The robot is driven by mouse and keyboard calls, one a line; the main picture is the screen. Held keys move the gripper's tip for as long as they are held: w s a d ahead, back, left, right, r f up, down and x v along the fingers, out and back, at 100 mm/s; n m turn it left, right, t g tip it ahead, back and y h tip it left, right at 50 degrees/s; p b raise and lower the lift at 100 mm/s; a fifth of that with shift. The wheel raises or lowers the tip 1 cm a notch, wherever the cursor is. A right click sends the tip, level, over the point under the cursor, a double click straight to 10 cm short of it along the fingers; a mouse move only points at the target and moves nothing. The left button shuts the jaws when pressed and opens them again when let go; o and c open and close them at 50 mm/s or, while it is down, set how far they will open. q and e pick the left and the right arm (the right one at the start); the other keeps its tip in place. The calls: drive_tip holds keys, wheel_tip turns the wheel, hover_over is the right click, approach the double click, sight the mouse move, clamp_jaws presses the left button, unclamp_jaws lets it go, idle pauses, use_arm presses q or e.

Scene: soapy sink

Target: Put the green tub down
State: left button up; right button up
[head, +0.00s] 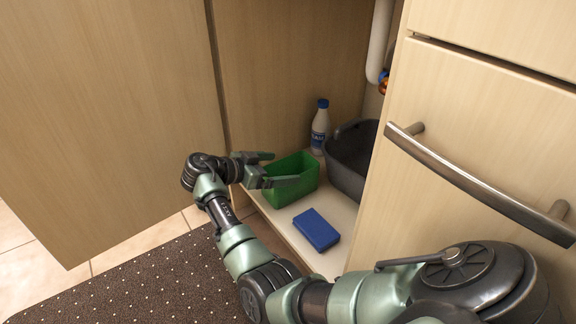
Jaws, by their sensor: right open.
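The green tub (305,184) is an open-topped rectangular box. It stands on the cabinet floor under the sink, near the left wall. My right gripper (284,169) is open at the tub's left side, with one finger over its back left and the other across its front left. The fingers hide part of the tub's rim and left wall. I cannot tell whether they touch it. My left gripper does not show.
A blue box (317,230) lies in front of the tub. A white bottle with a blue cap (320,128) and a dark grey basin (350,160) stand behind it. An open door (110,110) is at left, a drawer front (490,130) at right, and a speckled mat (150,285) below.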

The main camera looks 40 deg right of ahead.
drive_tip(key=v, duration=0.7)
drive_tip(key=shift+a+r, duration=0.15)
drive_tip(key=shift+a, duration=0.2)
drive_tip(key=shift+a+p, duration=0.1)
drive_tip(key=shift+p, duration=0.2)
